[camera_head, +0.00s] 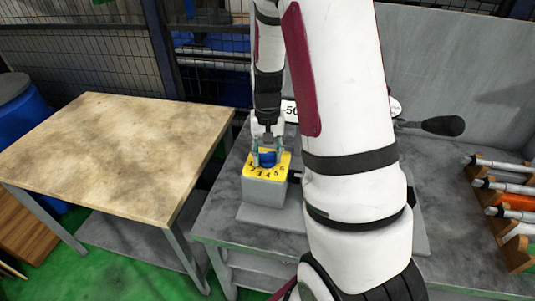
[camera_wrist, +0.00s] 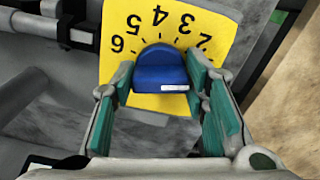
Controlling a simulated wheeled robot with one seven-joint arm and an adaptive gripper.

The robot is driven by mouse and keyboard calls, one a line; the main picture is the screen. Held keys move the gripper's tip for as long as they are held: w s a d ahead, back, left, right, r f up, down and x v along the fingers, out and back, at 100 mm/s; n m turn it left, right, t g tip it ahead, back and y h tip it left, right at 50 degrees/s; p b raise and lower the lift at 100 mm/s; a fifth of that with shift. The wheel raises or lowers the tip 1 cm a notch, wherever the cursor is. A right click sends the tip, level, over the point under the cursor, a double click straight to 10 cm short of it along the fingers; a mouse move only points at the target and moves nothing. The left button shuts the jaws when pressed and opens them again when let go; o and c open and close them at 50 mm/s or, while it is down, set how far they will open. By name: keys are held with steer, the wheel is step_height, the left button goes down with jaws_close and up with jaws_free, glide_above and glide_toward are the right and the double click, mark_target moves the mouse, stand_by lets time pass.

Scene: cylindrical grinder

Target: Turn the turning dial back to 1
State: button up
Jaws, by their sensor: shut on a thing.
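The turning dial is a blue knob (camera_wrist: 158,68) with a short white mark low on its right side in the wrist view. It sits on a yellow plate (camera_wrist: 150,103) with black numbers and tick marks. The numbers 2 to 6 show in the wrist view; I cannot see the 1. In the head view the blue dial (camera_head: 267,158) is on top of a grey box (camera_head: 265,188). My gripper (camera_wrist: 161,76) is shut on the dial, one green-padded finger on each side. I cannot tell which number the mark points at.
The grey box stands on a grey metal bench (camera_head: 225,212). A wooden table (camera_head: 110,150) with a clear top is on the left. A black-handled lever (camera_head: 440,126) is behind my arm, and a rack with white tools (camera_head: 510,190) is at right.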

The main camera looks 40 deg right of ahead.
mark_target(267, 153)
steer(key=o, duration=1.1)
step_height(267, 153, up, 12)
stand_by(0.4)
steer(key=s+a+r+n+t, duration=0.25)
steer(key=s+a+r, duration=0.35)
steer(key=a+r, duration=0.4)
steer(key=s+a+r+n+t, duration=0.1)
steer(key=s+a, duration=0.1)
steer(key=s, duration=0.1)
steer(key=s+a+n, duration=0.2)
steer(key=s+a, duration=0.1)
steer(key=s, duration=0.1)
steer(key=s+a+r+n+t, duration=0.1)
steer(key=s+a+n, duration=0.1)
steer(key=s+a, duration=0.1)
steer(key=shift+s+r+t, duration=0.35)
steer(key=shift+s, duration=0.35)
